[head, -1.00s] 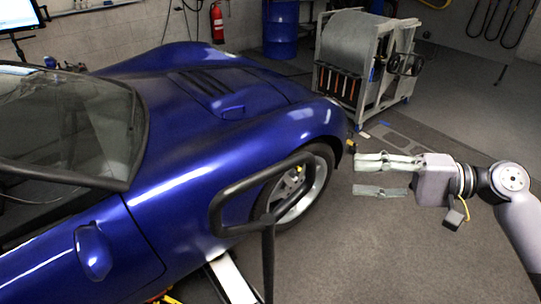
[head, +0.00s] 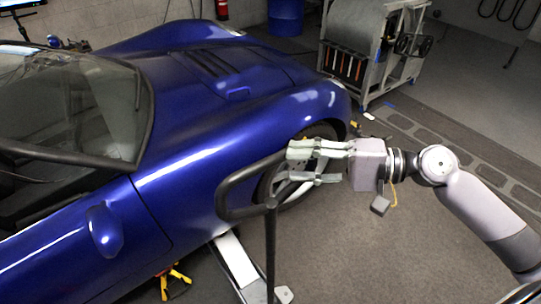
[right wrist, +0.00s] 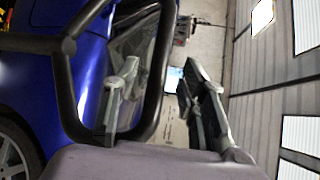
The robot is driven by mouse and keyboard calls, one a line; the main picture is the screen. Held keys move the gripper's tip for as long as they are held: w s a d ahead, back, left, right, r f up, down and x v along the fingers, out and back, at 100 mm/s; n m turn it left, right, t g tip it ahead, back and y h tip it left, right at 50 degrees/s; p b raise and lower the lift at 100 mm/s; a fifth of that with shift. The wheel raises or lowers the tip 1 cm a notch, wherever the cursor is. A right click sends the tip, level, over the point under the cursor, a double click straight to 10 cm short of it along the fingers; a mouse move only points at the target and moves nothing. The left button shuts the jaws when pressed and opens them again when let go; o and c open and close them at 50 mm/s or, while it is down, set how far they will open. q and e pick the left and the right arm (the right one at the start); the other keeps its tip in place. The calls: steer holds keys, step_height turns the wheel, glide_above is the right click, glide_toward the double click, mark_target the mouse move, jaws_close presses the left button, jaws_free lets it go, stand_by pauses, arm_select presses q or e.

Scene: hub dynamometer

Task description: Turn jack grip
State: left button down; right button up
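The jack grip (head: 222,197) is a black looped bar on top of an upright black post (head: 270,250), beside the blue car's front wheel. My right gripper (head: 285,172) is at the right end of the loop, its fingers spread, one above and one below. In the right wrist view, one side of the black loop (right wrist: 164,60) shows between the two open fingers (right wrist: 158,75). There is a gap between the bar and at least the right finger there. I cannot tell whether either finger touches the bar. My left gripper is not in view.
The blue car (head: 190,130) fills the left and middle. The white jack arm (head: 238,262) lies on the floor below the grip, with a yellow and red stand (head: 174,280) to its left. A metal cart (head: 365,50) stands at the back right. Grey floor is open at right.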

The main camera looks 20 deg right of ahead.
mark_target(277, 161)
steer(key=p+x, duration=0.1)
steer(key=x, duration=0.1)
steer(key=p+x, duration=0.1)
steer(key=x, duration=0.1)
steer(key=shift+w+a+r, duration=0.15)
steer(key=shift+r, duration=0.05)
steer(key=shift+f+p+x, duration=0.2)
steer(key=shift+p+x, duration=0.1)
steer(key=shift+x, duration=0.7)
jaws_close()
